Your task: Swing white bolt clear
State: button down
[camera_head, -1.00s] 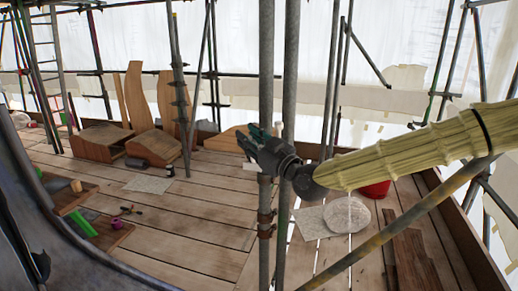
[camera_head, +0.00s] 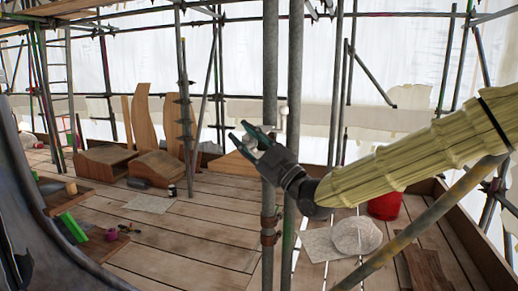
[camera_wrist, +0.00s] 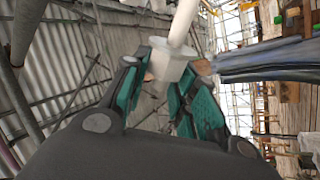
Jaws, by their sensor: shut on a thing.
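The bolt's pale shaft runs up out of frame from a wider collar between the jaws. The bolt's lower end is blurred and partly hidden by the jaws.
Grey upright poles (camera_head: 295,80) stand close to my gripper. A slanting pole (camera_head: 425,222) crosses below my arm. A dark curved metal surface (camera_head: 20,190) fills the left edge. A red bucket (camera_head: 384,206) and a pale round stone (camera_head: 356,236) are on the planks. The middle planks are mostly clear.

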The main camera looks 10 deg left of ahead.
jog(key=shift+s+f+n+g+y+b, duration=0.35)
jog(key=shift+f+n+g+y+b, duration=0.2)
jog(key=shift+n+b, duration=0.55)
jog(key=shift+s+f+n+g+y+b, duration=0.4)
jog(key=shift+f+n+b, duration=0.2)
jog(key=shift+n+b, duration=0.5)
jog(key=shift+g, duration=0.25)
jog(key=c, duration=1.5)
grip_release()
jog(key=shift+w, duration=0.1)
jog(key=shift+f, duration=0.1)
jog(key=v, duration=1.2)
